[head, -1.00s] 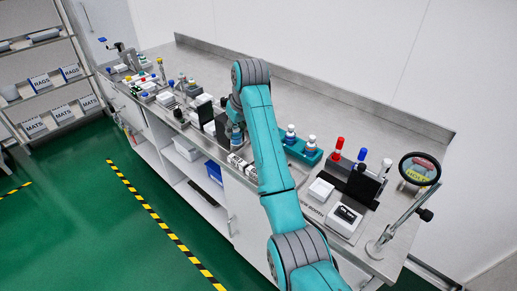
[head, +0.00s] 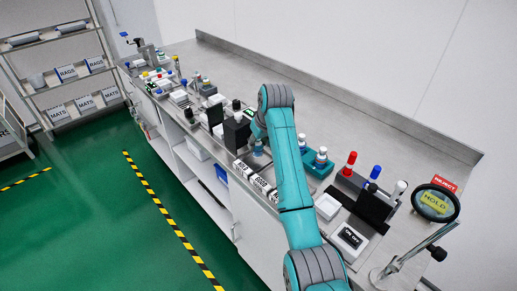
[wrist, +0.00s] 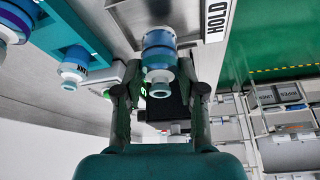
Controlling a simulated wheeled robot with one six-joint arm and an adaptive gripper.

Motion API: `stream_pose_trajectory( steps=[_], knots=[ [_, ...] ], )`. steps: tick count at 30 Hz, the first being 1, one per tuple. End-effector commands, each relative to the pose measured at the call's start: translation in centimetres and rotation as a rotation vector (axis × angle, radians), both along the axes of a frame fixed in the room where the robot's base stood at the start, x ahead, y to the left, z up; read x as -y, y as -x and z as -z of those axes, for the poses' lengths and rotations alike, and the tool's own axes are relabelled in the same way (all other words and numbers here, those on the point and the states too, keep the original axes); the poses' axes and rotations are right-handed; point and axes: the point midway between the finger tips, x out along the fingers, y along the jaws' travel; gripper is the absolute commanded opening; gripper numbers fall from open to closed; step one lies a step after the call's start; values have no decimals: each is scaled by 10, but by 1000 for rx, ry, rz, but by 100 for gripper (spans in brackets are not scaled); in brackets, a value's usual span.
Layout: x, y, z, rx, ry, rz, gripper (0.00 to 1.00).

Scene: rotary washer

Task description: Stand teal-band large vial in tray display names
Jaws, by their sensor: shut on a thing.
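My gripper (wrist: 160,66) is shut on a vial (wrist: 158,42) with a white cap and a blue-teal band. The cap points toward the wrist camera. In the head view the held vial (head: 258,148) shows beside my arm, near the front edge of the bench; my arm hides most of the gripper. White blocks with black lettering (head: 244,171) stand at the front edge; one label reads HOLD (wrist: 213,15) in the wrist view.
A teal rack (head: 322,169) with white-capped vials stands right of my arm. Dark stands (head: 236,131) and small items crowd the left. The bench's back strip is clear.

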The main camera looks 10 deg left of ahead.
Motion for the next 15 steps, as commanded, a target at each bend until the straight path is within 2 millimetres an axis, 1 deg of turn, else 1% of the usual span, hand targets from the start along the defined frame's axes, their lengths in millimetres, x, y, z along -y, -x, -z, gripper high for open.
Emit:
stream_pose_trajectory(
  steps=[3, 6, 15],
  knots=[
    [0, 1, 17, -3, 1, 1, 0],
    [0, 0, 28, -1, 0, 1, 0],
    [0, 0, 30, 0, 0, 0, 0]
  ],
)
